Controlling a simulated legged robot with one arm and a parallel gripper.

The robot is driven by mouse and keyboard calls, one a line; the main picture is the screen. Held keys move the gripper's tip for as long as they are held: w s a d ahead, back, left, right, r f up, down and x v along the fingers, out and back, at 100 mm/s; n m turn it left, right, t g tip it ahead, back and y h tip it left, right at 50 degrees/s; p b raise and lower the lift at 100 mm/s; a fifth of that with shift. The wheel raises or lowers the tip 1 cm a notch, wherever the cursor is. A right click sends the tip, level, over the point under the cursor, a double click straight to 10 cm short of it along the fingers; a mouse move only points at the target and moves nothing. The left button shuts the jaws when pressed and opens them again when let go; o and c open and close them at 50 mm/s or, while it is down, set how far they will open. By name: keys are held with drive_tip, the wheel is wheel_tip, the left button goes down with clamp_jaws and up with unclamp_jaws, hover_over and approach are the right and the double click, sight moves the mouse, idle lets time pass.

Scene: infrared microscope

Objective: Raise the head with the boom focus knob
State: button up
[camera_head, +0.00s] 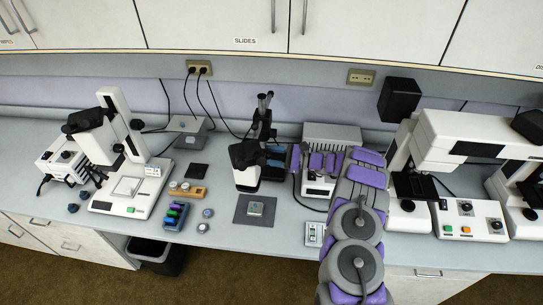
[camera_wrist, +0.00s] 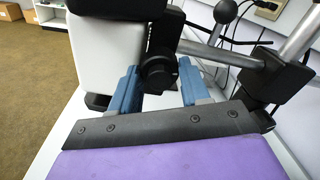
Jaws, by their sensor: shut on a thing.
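The boom microscope's white and black head (camera_head: 246,172) hangs over a dark square mat with a small grey piece on it, in the middle of the bench. In the wrist view the head's white side (camera_wrist: 108,55) fills the upper left. The black round focus knob (camera_wrist: 157,72) sits beside the head. My gripper (camera_head: 274,156) reaches in from the right, and its blue fingers stand on either side of the knob in the wrist view (camera_wrist: 158,84). It is shut on the knob. The exact contact is partly hidden.
The boom's upright post (camera_head: 264,112) stands close behind my gripper. A grey vented box (camera_head: 345,132) is just right of it, behind my arm. A white microscope (camera_head: 112,150) stands left; a larger one (camera_head: 458,130) stands right. Small items lie on the bench at left.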

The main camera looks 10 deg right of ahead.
drive_tip(key=shift+n+b, duration=0.3)
drive_tip(key=shift+b, duration=0.1)
drive_tip(key=n+b, duration=1.4)
drive_tip(key=b, duration=0.1)
drive_tip(key=shift+f+b, duration=0.2)
drive_tip(key=shift+b, duration=0.2)
drive_tip(key=shift+s+f+n, duration=0.1)
drive_tip(key=shift+n, duration=0.2)
drive_tip(key=o, duration=1.1)
drive_tip(key=shift+c, duration=0.2)
